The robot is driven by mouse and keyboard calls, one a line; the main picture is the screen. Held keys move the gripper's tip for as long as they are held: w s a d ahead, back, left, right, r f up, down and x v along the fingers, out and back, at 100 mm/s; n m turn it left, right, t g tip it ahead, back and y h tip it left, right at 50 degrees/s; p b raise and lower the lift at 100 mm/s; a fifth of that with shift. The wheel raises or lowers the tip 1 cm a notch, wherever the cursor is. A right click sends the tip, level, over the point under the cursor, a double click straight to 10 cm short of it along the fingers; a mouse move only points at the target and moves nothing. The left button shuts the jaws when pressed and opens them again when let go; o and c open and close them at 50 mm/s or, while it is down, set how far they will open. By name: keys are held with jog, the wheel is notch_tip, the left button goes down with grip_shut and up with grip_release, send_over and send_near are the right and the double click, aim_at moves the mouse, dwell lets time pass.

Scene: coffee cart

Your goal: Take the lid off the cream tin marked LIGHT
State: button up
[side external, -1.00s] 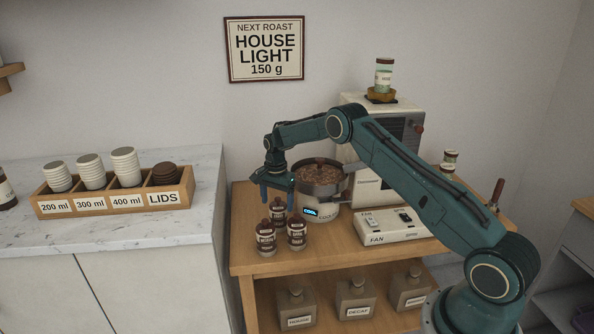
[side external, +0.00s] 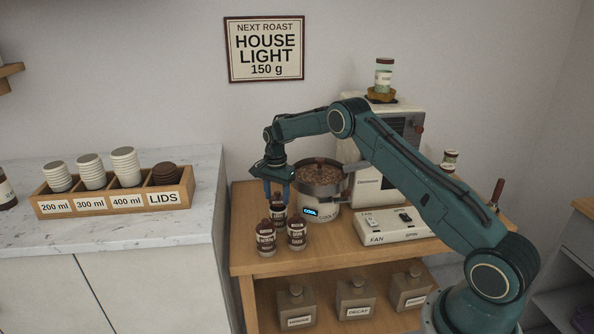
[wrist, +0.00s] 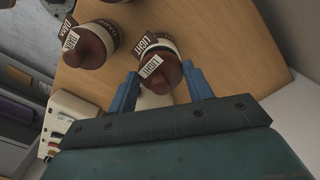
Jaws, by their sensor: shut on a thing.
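The cream tin marked LIGHT (side external: 277,216) stands at the back of a group of three brown-lidded tins on the wooden cart. In the wrist view its brown lid (wrist: 172,72) carries a white LIGHT tag. My gripper (side external: 277,196) points down over this tin. In the wrist view its blue fingers (wrist: 164,88) are shut on the lid, one on each side.
Two more tins, front left (side external: 265,238) and front right (side external: 297,234), stand close by; one is marked DARK (wrist: 88,46). The cooling pan of beans (side external: 320,178) is just behind right. A fan switch box (side external: 390,226) lies further right. The cart's front left corner is clear.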

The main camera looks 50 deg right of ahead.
notch_tip(320, 180, up, 18)
dwell(0.5)
jog(key=shift+f, duration=0.15)
dwell(0.3)
jog(key=w+a+f+n, duration=0.6)
jog(key=a+f+n, duration=0.1)
jog(key=f+n, duration=0.1)
jog(key=shift+n, duration=0.9)
jog(key=shift+w+f, duration=0.1)
jog(key=shift+f, duration=0.1)
send_over(251, 231)
notch_tip(251, 231, down, 16)
jog(key=shift+a+r, duration=0.1)
jog(key=shift+r, duration=0.15)
jog(key=shift+f, duration=0.1)
jog(key=shift+f, duration=2)
